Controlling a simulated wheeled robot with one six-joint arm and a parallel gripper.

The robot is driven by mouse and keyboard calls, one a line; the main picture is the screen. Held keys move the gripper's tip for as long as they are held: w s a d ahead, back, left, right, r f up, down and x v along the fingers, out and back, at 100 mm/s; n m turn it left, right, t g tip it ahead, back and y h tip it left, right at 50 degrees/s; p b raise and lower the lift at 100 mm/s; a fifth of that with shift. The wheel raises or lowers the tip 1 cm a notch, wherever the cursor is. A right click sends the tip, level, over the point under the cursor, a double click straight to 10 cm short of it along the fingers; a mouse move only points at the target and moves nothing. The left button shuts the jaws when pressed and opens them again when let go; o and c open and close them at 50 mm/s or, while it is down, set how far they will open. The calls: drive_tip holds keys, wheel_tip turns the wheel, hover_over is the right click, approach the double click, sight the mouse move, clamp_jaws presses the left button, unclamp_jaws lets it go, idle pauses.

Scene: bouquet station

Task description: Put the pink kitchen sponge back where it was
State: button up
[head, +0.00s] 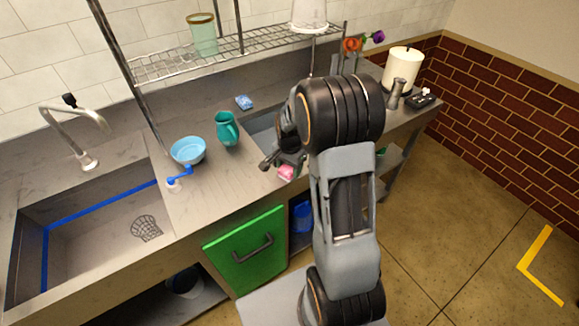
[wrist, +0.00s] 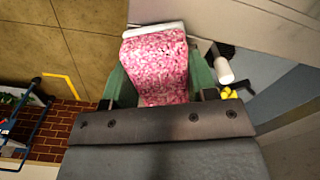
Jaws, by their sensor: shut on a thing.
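The pink kitchen sponge (wrist: 155,65) is speckled pink with a white edge strip. It fills the space between the green fingers of my gripper (wrist: 158,85) in the wrist view, and my gripper is shut on it. In the head view the sponge (head: 287,172) shows just below my gripper (head: 283,165), near the front edge of the counter (head: 215,190). My arm hides part of the gripper there. I cannot tell whether the sponge touches the counter.
A teal pitcher (head: 227,130), a light blue bowl (head: 188,150) and a blue sponge (head: 244,102) stand left of my gripper. A second basin (head: 262,137) lies behind it, partly hidden. The large sink (head: 100,235) is at left. A green cabinet door (head: 244,250) is below.

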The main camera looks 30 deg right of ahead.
drive_tip(key=shift+f, duration=0.25)
drive_tip(key=o, duration=0.9)
drive_tip(key=shift+r, duration=0.1)
wheel_tip(320, 180, up, 12)
drive_tip(key=s+a+r+n+t, duration=0.2)
drive_tip(key=s+a+n, duration=0.2)
drive_tip(key=s+n, duration=0.2)
drive_tip(key=s+a+r+n+t, duration=0.2)
drive_tip(key=s+a+n, duration=0.3)
drive_tip(key=s, duration=0.5)
drive_tip(key=shift+a+n, duration=0.2)
drive_tip(key=shift+n, duration=0.5)
